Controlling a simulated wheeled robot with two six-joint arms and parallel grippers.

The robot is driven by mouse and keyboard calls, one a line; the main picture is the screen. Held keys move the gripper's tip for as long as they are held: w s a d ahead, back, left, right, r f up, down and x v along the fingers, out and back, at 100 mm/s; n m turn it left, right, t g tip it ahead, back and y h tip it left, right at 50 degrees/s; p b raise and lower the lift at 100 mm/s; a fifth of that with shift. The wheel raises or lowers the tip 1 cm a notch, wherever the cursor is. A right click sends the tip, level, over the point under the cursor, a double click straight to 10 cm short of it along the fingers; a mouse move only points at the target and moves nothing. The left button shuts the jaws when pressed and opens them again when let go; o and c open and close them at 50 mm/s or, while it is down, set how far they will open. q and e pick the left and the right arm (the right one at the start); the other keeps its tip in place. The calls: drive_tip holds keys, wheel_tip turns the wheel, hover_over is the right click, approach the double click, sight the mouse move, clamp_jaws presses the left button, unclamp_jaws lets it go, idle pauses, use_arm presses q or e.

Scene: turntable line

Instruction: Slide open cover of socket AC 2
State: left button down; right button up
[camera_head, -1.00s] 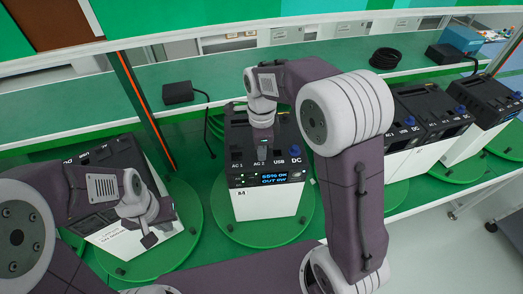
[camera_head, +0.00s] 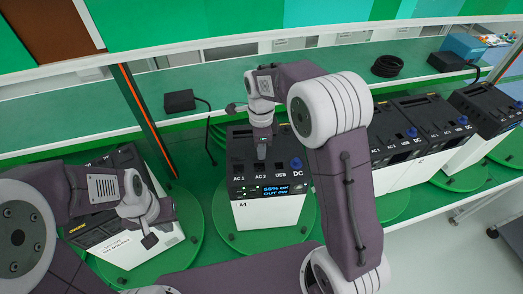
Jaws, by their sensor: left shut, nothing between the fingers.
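The power station (camera_head: 268,213), a white box with a black top, stands on a green turntable at the middle. Its front edge is labelled AC 1, AC 2 (camera_head: 260,177), USB and DC, with a blue knob by DC and a lit display below. My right gripper (camera_head: 262,153) points down at the top, just behind the AC 2 label. It hides that socket and its cover, and I cannot tell whether it touches. Its finger gap is not visible. My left gripper (camera_head: 150,240) is shut and empty, in front of another power station (camera_head: 135,240) at the left.
More power stations (camera_head: 400,145) stand on turntables to the right, behind my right arm. A black adapter (camera_head: 180,101) with a cable lies on the back shelf, and a coiled black cable (camera_head: 387,66) lies further right. An orange-edged post (camera_head: 145,118) rises at the left.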

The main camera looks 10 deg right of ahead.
drive_tip(key=shift+o, duration=0.9)
drive_tip(key=shift+w, duration=0.25)
drive_tip(key=shift+s, duration=0.15)
drive_tip(key=shift+r, duration=0.4)
wheel_tip(320, 180, up, 8)
drive_tip(key=b, duration=0.1)
drive_tip(key=shift+r+b, duration=0.2)
drive_tip(key=shift+b, duration=0.1)
drive_tip(key=shift+f, duration=0.1)
